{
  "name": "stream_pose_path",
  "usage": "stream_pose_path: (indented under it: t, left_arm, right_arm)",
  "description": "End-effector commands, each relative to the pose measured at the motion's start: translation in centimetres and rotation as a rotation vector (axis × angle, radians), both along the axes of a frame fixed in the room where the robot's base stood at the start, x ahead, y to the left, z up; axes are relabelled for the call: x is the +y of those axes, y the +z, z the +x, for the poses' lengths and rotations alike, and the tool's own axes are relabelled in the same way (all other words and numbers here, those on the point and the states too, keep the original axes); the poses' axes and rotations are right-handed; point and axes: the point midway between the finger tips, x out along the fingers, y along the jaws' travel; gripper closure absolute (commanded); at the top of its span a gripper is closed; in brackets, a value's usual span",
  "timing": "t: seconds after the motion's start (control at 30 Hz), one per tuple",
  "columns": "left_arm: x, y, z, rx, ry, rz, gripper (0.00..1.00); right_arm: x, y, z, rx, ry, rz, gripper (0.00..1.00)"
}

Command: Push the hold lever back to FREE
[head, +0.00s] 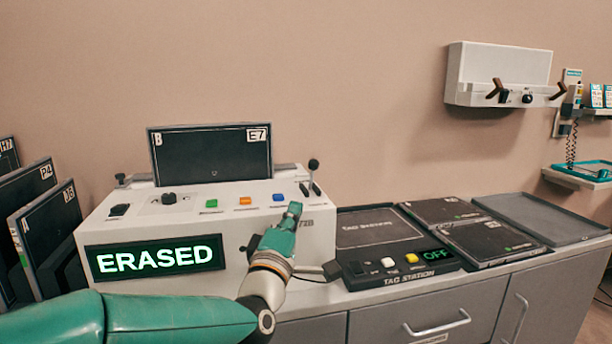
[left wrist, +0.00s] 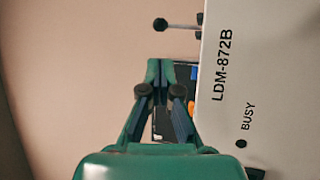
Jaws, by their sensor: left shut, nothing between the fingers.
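The lever (head: 312,176) with a black ball knob stands about upright at the right end of the white machine's (head: 130,220) top. No FREE marking is readable by it. The lever also shows in the left wrist view (left wrist: 162,25), its stem running right toward the machine. My left gripper (head: 294,208) is shut and empty, in front of the machine's right end and below the knob. In the left wrist view its closed fingertips (left wrist: 160,68) point toward the lever, with a visible gap between them. My right gripper is in neither view.
The machine's display (head: 155,258) reads ERASED. A dark panel marked E7 (head: 210,155) stands on it, behind coloured buttons (head: 245,201). Right of it lie the tag station (head: 400,268), dark plates (head: 490,242) and an empty grey tray (head: 540,217). More panels (head: 50,230) stand at left.

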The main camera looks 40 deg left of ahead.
Motion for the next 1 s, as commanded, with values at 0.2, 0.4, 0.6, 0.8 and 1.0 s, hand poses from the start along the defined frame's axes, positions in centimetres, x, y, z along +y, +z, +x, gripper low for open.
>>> stream_pose_path:
  t: [0.2, 0.4, 0.6, 0.8, 1.0]
  left_arm:
    - [1.2, 0.9, 2.9, 0.002, 0.002, 0.0, 1.0]
    - [2.7, 2.1, 6.6, 0.001, 0.002, 0.0, 1.0]
    - [3.9, 3.1, 9.8, 0.002, 0.002, 0.0, 1.0]
    - [4.6, 3.5, 11.4, 0.001, 0.002, 0.001, 1.0]
    - [4.8, 3.7, 11.8, 0.001, 0.002, 0.001, 1.0]
  right_arm:
    - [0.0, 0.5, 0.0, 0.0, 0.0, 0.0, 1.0]
    - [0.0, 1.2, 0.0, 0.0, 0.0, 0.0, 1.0]
    - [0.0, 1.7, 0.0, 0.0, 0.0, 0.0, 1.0]
    - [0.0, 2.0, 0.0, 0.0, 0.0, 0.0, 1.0]
    - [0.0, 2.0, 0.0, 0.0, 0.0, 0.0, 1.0]
